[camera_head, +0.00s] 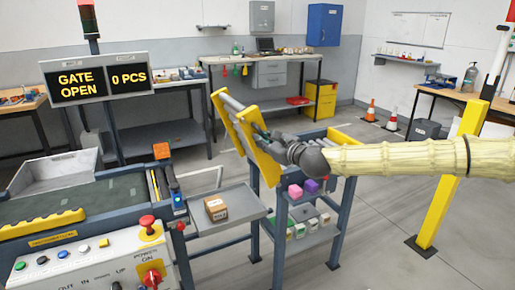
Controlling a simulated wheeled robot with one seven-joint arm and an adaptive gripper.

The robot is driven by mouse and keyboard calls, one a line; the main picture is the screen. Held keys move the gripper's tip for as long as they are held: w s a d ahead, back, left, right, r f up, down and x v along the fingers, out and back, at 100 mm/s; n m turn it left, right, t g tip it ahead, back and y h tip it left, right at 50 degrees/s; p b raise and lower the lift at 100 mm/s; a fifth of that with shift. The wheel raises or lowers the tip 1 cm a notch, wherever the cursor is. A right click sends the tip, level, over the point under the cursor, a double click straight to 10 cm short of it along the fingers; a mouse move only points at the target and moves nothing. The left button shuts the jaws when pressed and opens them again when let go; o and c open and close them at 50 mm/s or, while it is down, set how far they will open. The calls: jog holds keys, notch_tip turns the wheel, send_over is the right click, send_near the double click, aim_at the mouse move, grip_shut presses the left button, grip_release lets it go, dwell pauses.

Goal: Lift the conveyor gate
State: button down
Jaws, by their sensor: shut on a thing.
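The conveyor gate (246,137), a yellow-sided section with grey rollers, is tilted up steeply, with its upper end leaning left. My gripper (268,138) is at the gate's right side, shut on it. The fingertips are small and partly hidden against the gate, so the exact grip point is unclear. My arm reaches in from the right.
A conveyor belt (95,195) and a control panel (95,262) with buttons fill the left front. A cardboard box (216,208) sits on a grey tray (244,211) below the gate. A yellow post (452,175) stands right. Floor between the frame and post looks clear.

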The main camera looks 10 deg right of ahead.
jog(key=shift+d, duration=0.15)
dwell(0.3)
jog(key=c, duration=1.5)
grip_release()
jog(key=shift+v, duration=6)
jog(key=shift+d+f, duration=0.1)
